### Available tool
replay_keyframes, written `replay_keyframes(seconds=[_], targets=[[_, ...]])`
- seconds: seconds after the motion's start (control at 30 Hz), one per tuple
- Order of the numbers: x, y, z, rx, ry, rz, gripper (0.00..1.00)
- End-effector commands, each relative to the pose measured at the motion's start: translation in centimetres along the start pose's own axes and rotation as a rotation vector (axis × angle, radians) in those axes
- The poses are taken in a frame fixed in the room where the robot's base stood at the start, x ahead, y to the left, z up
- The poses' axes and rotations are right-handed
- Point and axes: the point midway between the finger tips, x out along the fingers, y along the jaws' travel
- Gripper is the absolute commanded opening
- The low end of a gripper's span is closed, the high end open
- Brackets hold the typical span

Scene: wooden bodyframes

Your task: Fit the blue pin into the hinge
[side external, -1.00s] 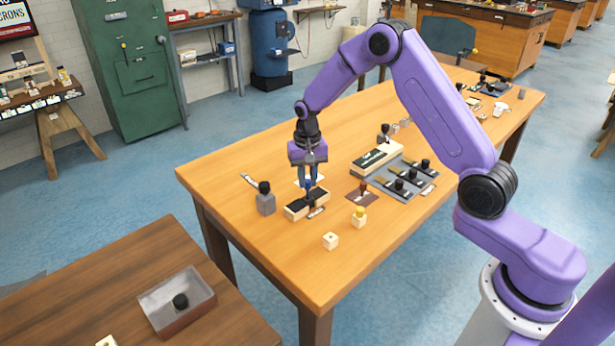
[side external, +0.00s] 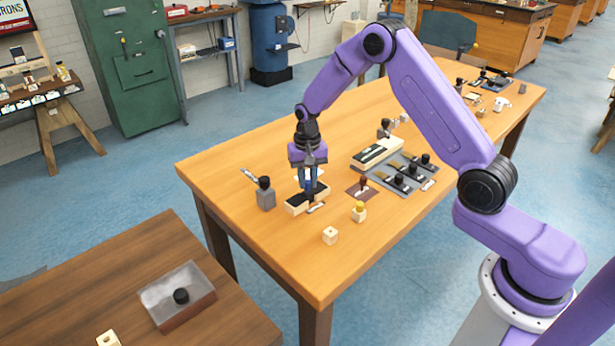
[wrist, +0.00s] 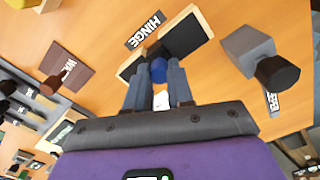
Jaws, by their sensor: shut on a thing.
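My gripper (side external: 310,186) points down over the wooden hinge block and is shut on the blue pin. The blue pin's round head shows between the fingertips in the wrist view (wrist: 158,70). The hinge (side external: 298,206) is a pale wooden block with a black top, and a "HINGE" label lies beside it; it also shows in the wrist view (wrist: 186,36). The pin is at the hinge's middle, where the black top parts. The pin's lower end is hidden, so I cannot tell how deep it sits.
A grey block with a black knob (side external: 266,196) stands close left of the hinge. A yellow-topped pale block (side external: 359,212), a small pale cube (side external: 330,236) and a brown mat with a dark red peg (side external: 362,187) lie to the right. A grey tray (side external: 410,172) holds several black-knobbed pieces.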

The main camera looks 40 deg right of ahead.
Motion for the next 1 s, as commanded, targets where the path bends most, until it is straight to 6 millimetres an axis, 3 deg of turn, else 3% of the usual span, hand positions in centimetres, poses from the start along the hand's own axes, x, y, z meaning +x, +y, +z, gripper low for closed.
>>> replay_keyframes(seconds=[0.7, 0.73, 0.8, 1.0], targets=[[1.5, 0.0, 0.0, 0.000, 0.000, 0.000, 0.00], [1.5, 0.0, 0.0, 0.000, 0.000, 0.000, 0.28], [1.5, 0.0, 0.0, 0.000, 0.000, 0.000, 0.51], [1.5, 0.0, 0.0, 0.000, 0.000, 0.000, 0.52]])
